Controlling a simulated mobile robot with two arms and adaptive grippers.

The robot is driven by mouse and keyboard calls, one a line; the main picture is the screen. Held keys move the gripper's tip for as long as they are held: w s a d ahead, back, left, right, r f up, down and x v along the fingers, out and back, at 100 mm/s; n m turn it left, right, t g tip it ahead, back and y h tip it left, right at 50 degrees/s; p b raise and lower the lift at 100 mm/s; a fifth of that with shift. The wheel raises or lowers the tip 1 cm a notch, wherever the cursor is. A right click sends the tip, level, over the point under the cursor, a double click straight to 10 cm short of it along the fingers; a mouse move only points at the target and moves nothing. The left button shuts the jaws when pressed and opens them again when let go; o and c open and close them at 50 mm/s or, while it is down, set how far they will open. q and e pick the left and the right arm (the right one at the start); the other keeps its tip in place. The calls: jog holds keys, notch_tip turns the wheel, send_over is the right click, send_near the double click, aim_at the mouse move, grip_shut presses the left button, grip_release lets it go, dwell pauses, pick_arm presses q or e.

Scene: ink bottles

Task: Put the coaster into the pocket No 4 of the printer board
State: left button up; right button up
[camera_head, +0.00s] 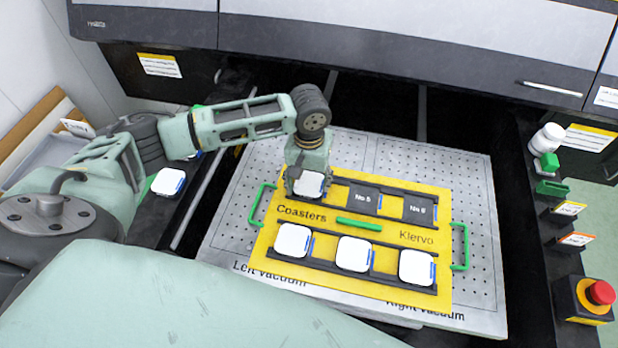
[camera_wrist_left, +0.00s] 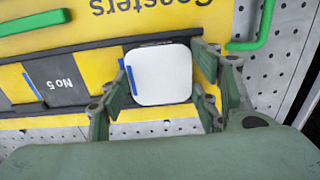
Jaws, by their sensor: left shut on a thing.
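In the left wrist view the coaster (camera_wrist_left: 160,75) lies between the gripper's fingers (camera_wrist_left: 158,88). It is over the back-row pocket to the left of pocket No 5 (camera_head: 365,198) on the yellow printer board (camera_head: 285,262). The coaster hides that pocket's label. I cannot tell whether it is seated or slightly above. Pocket No 6 (camera_head: 420,209) is empty, as is No 5. My right gripper is not in view.
Three white coasters (camera_head: 293,241) fill the front row. The board has green handles (camera_head: 460,246) and lies on a perforated metal plate (camera_head: 470,180). Another white coaster (camera_head: 168,182) lies at the left. A red button (camera_head: 601,292) is at the right.

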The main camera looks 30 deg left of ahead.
pick_arm(q)
jog(key=shift+s+f, duration=0.25)
jog(key=shift+f, duration=0.1)
jog(key=o, duration=0.9)
jog(key=shift+d, duration=0.1)
jog(key=shift+o, duration=1)
jog(key=shift+f, duration=0.15)
jog(key=shift+o, duration=0.7)
jog(key=shift+w+f, duration=0.15)
jog(key=shift+w, duration=0.05)
jog(key=shift+r, duration=0.2)
